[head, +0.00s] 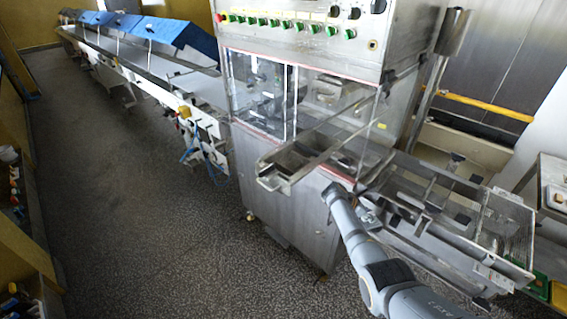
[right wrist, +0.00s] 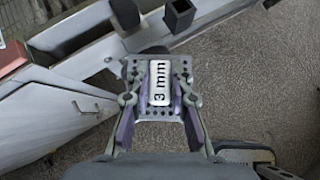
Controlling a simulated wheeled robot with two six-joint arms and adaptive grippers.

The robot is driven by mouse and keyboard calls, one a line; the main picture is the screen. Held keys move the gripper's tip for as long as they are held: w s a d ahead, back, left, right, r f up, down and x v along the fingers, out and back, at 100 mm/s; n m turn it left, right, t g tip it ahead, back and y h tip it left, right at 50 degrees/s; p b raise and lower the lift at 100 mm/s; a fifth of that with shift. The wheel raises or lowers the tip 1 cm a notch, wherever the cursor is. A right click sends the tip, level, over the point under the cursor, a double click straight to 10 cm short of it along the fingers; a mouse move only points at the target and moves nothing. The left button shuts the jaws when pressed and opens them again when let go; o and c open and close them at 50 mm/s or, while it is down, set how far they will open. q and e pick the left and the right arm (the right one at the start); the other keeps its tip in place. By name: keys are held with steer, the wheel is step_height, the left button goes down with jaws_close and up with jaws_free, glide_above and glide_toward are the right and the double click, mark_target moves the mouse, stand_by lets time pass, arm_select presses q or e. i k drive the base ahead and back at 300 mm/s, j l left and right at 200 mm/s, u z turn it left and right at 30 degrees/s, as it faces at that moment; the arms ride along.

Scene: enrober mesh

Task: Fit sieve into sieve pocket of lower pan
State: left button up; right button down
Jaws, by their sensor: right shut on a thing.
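My right gripper (right wrist: 160,98) is shut on a small perforated metal piece with a white "3 mm" tag, which I take as the sieve (right wrist: 159,82). Its purple-lined fingers stand on either side of the tag. In the head view the right gripper (head: 370,216) is small and sits beside the long metal frame right of the machine; the sieve cannot be made out there. A long metal trough (head: 445,246) in that frame may be the lower pan, but I cannot tell. I cannot make out the sieve pocket. My left gripper is not in view.
The steel machine (head: 285,187) with green buttons stands left of my right arm. A slanted metal chute (head: 270,181) juts from its front. A conveyor (head: 150,78) with blue covers runs back to the left. The speckled floor (head: 130,200) at left is clear.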

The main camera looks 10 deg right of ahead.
mark_target(293, 168)
steer(key=k+l+u, duration=0.1)
steer(key=l+u, duration=0.25)
steer(key=k+l+u, duration=0.15)
steer(key=l+u, duration=0.2)
steer(key=l, duration=0.15)
steer(key=k+l+u, duration=0.2)
steer(key=l+u, duration=0.15)
